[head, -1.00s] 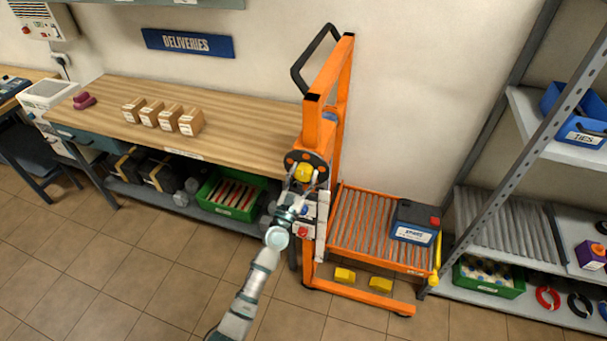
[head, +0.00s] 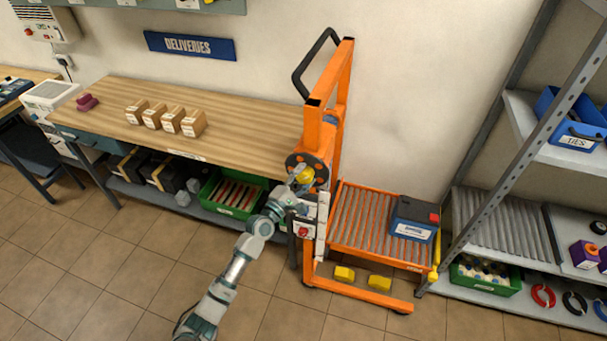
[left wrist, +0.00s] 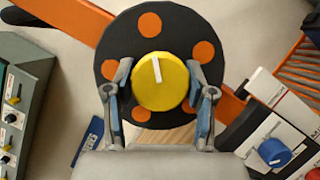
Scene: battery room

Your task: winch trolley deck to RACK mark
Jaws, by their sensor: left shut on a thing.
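The orange trolley (head: 345,85) stands against the wall, with its roller deck (head: 362,228) low above the floor. A dark battery (head: 414,218) sits on the deck's right side. A round black winch disc (left wrist: 178,31) with orange dots is on the mast. My left gripper (head: 298,182) is shut on the yellow knob (left wrist: 160,92) at the disc's centre, one finger on each side. The knob's white line points almost straight up in the left wrist view. I cannot read a RACK mark in any view. My right gripper is not in view.
A panel with a blue knob (left wrist: 274,152) and red button (head: 303,232) is close to my left gripper. A wooden bench (head: 240,135) with several boxes stands left. A grey shelf rack (head: 510,150) stands right.

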